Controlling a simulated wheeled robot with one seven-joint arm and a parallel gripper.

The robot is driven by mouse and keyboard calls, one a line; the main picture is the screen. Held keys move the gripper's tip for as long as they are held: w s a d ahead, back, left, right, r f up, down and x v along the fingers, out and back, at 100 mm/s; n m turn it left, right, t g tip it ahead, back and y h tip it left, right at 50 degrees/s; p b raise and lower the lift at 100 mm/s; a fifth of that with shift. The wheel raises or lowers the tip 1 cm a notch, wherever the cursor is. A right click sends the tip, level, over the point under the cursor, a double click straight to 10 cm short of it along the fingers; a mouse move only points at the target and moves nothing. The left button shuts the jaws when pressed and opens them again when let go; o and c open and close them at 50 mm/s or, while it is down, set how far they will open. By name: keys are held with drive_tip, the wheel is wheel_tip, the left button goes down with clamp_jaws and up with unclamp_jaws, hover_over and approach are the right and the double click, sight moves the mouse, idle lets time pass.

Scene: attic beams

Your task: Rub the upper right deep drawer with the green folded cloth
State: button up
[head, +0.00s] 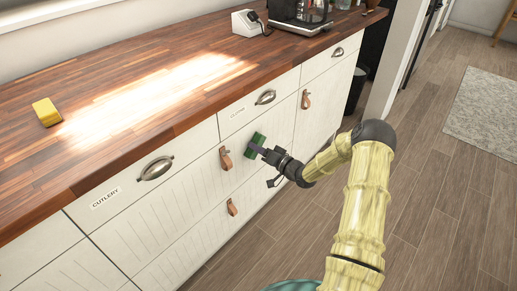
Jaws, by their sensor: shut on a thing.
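The green folded cloth (257,140) is held upright in my gripper (264,150), which is shut on it. The cloth is against or very close to the pale grooved front (242,172) below the drawer labelled for cloths; I cannot tell whether it touches. This front appears to be the upper right deep drawer. A brown leather pull (226,158) is just left of the cloth. My gripper and wrist hide part of the front to the right of the cloth.
A yellow sponge (46,112) lies on the wooden worktop (110,140). Cup handles (155,168) and other leather pulls (306,99) stick out from the fronts. A coffee machine (300,14) and a white device (247,22) stand at the back.

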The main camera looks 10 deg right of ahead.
sight(245, 147)
drive_tip(key=shift+s+a+p, duration=0.25)
drive_tip(key=shift+s+a, duration=0.25)
drive_tip(key=shift+a, duration=0.3)
drive_tip(key=shift+s+a+p, duration=0.2)
drive_tip(key=shift+s+a, duration=0.25)
drive_tip(key=shift+a, duration=0.3)
drive_tip(key=shift+w+r, duration=0.1)
drive_tip(key=shift+r, duration=0.15)
drive_tip(key=shift+a+r+p, duration=0.15)
drive_tip(key=shift+r+p, duration=0.15)
drive_tip(key=shift+p, duration=0.1)
drive_tip(key=d, duration=0.1)
drive_tip(key=w+d, duration=0.1)
drive_tip(key=d+b, duration=0.1)
drive_tip(key=shift+w+d+f, duration=0.15)
drive_tip(key=shift+w+d, duration=0.1)
drive_tip(key=shift+w, duration=0.05)
